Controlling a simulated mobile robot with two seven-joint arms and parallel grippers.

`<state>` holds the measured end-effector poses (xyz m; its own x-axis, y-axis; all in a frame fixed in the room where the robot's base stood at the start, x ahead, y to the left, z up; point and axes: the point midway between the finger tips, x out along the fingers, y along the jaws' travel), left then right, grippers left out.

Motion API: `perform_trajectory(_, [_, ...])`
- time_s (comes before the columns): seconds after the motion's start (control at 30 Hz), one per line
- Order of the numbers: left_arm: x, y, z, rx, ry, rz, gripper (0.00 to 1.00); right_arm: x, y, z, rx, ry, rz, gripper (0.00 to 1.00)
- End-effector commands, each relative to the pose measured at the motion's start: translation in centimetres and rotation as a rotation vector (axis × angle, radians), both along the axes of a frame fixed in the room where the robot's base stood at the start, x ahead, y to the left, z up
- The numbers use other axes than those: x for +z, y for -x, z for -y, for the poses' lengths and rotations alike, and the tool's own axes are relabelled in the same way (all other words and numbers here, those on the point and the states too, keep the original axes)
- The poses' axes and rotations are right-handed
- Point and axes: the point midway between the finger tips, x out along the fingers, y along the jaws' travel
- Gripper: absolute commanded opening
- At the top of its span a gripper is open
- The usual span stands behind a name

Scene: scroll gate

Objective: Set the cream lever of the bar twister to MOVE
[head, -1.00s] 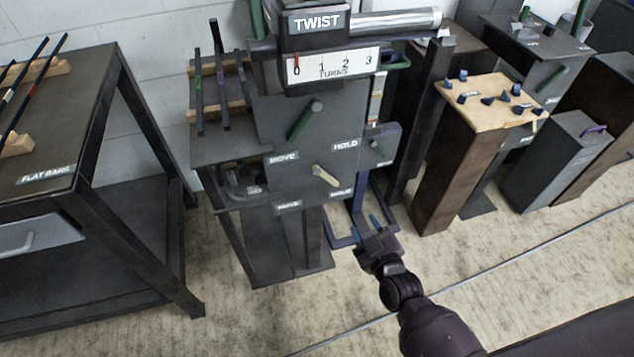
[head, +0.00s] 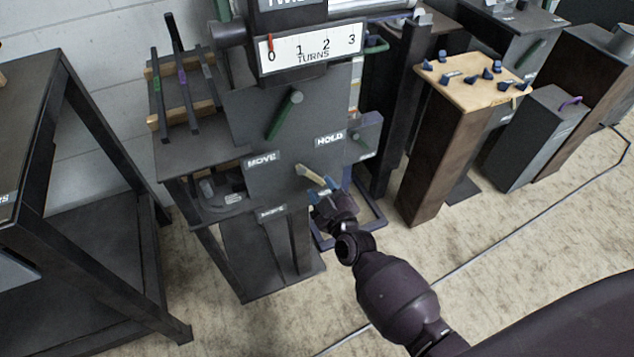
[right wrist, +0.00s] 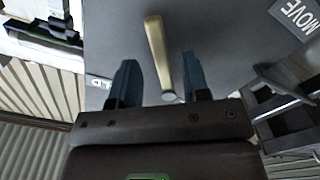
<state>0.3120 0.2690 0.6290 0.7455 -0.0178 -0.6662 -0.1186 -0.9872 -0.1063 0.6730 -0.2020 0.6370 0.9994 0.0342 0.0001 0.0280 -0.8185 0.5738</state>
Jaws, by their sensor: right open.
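The bar twister's dark panel (head: 240,110) carries a cream lever (head: 308,175), which slants down to the right from its upper end. A MOVE label (head: 271,211) is below and left of it. My right gripper (head: 322,188) is at the lever's lower right end and hides part of it and the panel there. In the right wrist view the cream lever (right wrist: 157,55) lies between the two open blue fingers (right wrist: 155,80), with visible gaps on both sides. The fingers are not closed on it. My left gripper is not in view.
A green lever (head: 284,115) sits higher on the panel, with its own MOVE (head: 262,160) and HOLD (head: 329,139) labels. A TURNS scale (head: 310,48) is above. A pedestal (head: 470,85) with blue pieces stands right. A dark table frame (head: 90,130) stands left.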

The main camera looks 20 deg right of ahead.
Motion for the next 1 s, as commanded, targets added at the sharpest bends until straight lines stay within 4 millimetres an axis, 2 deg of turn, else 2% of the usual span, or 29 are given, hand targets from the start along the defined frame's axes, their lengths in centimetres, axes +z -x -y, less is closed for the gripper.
perform_trajectory(0.23, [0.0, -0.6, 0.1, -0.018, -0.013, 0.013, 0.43, -0.2, -2.0, -0.1, 0.000, 0.000, -0.002, 0.43])
perform_trajectory(0.6, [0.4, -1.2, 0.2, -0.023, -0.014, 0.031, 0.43, 0.0, -2.4, 0.0, 0.000, 0.001, 0.000, 0.43])
perform_trajectory(0.87, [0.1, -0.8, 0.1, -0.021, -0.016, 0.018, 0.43, 0.0, -2.4, 0.0, 0.000, 0.001, 0.000, 0.03])
perform_trajectory(0.9, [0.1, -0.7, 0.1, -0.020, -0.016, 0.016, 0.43, 0.0, -2.4, 0.0, 0.000, 0.001, 0.000, 0.00])
perform_trajectory(1.0, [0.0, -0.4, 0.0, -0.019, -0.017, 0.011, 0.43, 0.0, -2.4, 0.0, 0.000, 0.001, 0.000, 0.00])
